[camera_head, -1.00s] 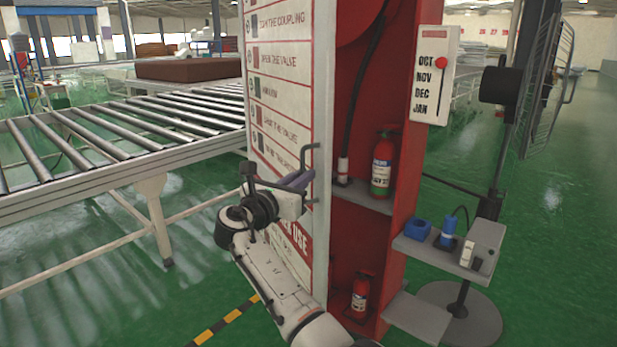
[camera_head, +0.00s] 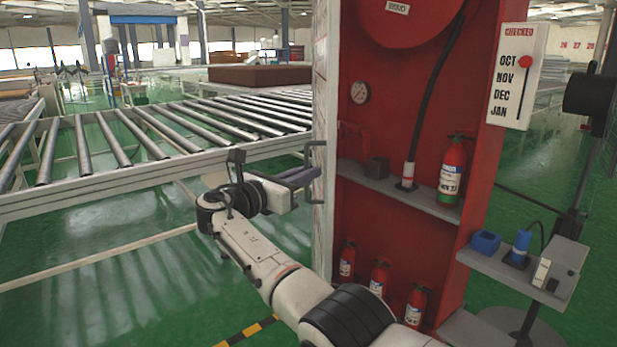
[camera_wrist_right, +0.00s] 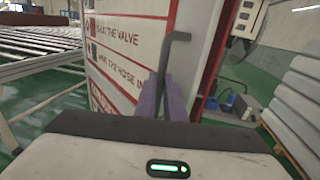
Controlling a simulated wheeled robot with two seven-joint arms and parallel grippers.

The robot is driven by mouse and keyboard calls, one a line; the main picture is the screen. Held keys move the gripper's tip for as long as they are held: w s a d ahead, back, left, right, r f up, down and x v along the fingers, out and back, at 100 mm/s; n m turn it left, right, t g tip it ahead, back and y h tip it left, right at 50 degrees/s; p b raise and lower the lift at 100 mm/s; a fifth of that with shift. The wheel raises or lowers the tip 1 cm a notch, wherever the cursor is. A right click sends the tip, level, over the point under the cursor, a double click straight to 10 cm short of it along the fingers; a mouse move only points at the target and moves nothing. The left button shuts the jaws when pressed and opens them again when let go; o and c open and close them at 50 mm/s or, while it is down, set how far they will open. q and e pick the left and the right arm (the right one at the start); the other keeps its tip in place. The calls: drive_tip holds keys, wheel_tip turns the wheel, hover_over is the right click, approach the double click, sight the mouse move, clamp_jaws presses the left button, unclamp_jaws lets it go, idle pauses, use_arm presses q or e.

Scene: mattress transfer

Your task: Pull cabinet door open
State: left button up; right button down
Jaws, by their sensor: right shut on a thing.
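The red cabinet (camera_head: 398,240) stands open at centre right in the head view. Its white door (camera_head: 322,120) is seen nearly edge-on, swung out toward me on the left side. In the right wrist view the door (camera_wrist_right: 126,52) shows its printed front. A dark grey bar handle (camera_head: 311,162) sticks out from the door and also shows in the right wrist view (camera_wrist_right: 166,62). My right gripper (camera_head: 305,178), with purple fingers, is shut on the handle. The fingers partly hide it. My left gripper is not in view.
Inside the cabinet are a shelf, a hose and several fire extinguishers (camera_head: 452,172). A roller conveyor (camera_head: 110,150) runs along the left. A side shelf (camera_head: 520,270) with a blue box stands at the right. Green floor is open below the conveyor.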

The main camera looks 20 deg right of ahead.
drive_tip(key=shift+w+r, duration=0.1)
drive_tip(key=shift+r, duration=0.05)
drive_tip(key=c, duration=2.1)
unclamp_jaws()
drive_tip(key=shift+o, duration=1.3)
drive_tip(key=shift+w, duration=0.1)
